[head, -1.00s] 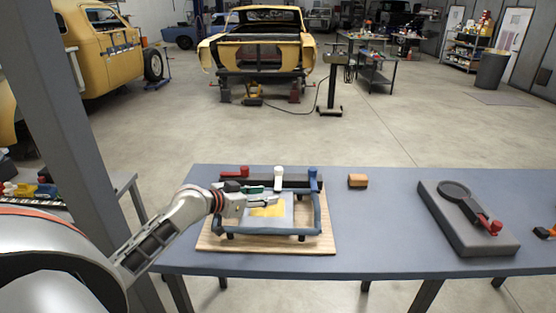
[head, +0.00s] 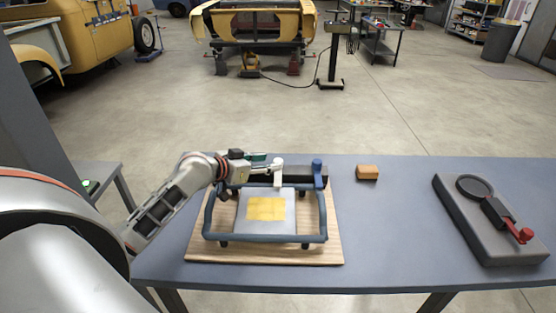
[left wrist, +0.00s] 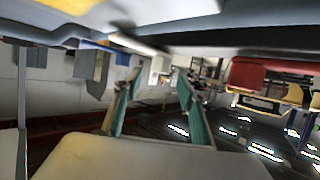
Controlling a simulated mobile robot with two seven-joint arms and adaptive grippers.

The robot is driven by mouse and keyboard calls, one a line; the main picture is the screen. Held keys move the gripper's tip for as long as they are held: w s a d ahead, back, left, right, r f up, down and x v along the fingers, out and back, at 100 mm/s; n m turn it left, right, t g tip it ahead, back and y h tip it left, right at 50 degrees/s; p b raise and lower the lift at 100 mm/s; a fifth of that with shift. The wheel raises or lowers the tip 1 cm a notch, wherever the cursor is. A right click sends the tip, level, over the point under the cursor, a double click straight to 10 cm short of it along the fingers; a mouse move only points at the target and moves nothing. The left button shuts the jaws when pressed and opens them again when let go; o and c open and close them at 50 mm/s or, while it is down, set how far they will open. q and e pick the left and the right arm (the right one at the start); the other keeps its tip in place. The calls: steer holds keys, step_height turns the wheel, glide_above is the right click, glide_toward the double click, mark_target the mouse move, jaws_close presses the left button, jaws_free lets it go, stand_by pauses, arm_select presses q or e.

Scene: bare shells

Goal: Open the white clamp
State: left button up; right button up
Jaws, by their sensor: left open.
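The white clamp (head: 278,171) stands upright on the dark bar (head: 296,178) at the back of a blue frame (head: 276,240). The frame lies on a wooden board (head: 205,252) around a grey sheet with a yellow patch (head: 266,208). My left gripper (head: 266,162) is open, at the left side of the white clamp's top; I cannot tell whether it touches. Its green-padded fingers also show apart in the left wrist view (left wrist: 157,85). A blue clamp (head: 318,170) stands to the right on the bar. The red clamp is hidden behind my gripper in the head view.
A small orange-brown block (head: 367,173) lies right of the board. A grey block with a black ring and red-handled lever (head: 482,226) stands at the table's right. The blue-grey table (head: 392,235) is clear between. A yellow car body (head: 262,30) stands far behind.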

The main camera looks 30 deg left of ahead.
mark_target(276, 161)
arm_select(q)
steer(key=x, duration=0.6)
steer(key=shift+c, duration=0.4)
jaws_close()
